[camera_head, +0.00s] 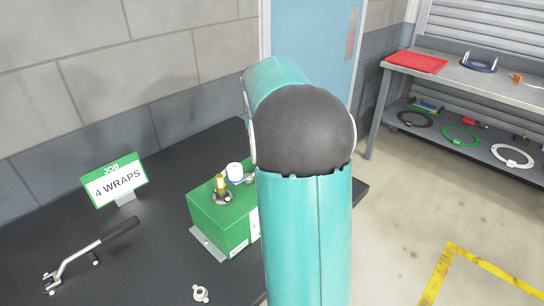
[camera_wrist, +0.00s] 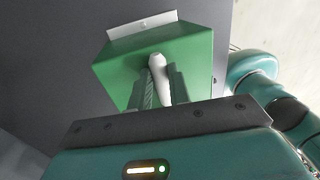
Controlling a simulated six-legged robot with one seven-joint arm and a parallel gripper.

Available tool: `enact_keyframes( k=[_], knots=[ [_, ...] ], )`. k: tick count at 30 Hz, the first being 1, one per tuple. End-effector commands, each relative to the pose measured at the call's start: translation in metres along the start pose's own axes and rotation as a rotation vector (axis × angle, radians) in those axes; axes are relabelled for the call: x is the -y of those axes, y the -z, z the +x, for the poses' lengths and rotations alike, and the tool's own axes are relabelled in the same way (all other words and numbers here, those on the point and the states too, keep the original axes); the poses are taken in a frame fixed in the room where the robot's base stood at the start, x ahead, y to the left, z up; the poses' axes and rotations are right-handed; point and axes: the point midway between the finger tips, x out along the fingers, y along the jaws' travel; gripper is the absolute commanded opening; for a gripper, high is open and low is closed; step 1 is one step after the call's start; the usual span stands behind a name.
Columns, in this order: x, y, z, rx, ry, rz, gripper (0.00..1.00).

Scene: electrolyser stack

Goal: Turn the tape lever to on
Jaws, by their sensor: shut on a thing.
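A green box (camera_head: 225,222) stands on the dark bench in the head view, its right part hidden by my arm. A brass fitting (camera_head: 221,185) and a white roll (camera_head: 235,172) sit on its top. In the wrist view the green box (camera_wrist: 120,74) fills the upper middle. A pale, round-ended lever (camera_wrist: 157,63) stands out from its near side. My gripper (camera_wrist: 160,84) is shut on this lever, one finger on each side. The lever's lower part and its on/off marks are hidden. My gripper is hidden behind my arm in the head view.
A "JOB 4 WRAPS" sign (camera_head: 116,183) stands left of the box. A black-handled tool (camera_head: 88,252) and a small white ringed part (camera_head: 201,294) lie on the bench. A grey shelf (camera_head: 466,77) with a red mat and several rings stands at the right.

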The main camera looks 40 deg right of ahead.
Motion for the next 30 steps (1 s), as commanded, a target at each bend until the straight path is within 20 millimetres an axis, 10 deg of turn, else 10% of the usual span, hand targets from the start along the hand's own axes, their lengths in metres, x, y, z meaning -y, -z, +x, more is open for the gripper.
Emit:
enact_keyframes(
  k=[13, 15, 30],
  knots=[
    [-0.003, 0.002, -0.003, 0.005, -0.006, -0.020, 0.00],
    [-0.003, 0.002, -0.003, 0.005, -0.006, -0.019, 0.28],
    [-0.002, 0.001, -0.024, 0.005, -0.004, -0.015, 0.28]
  ],
)
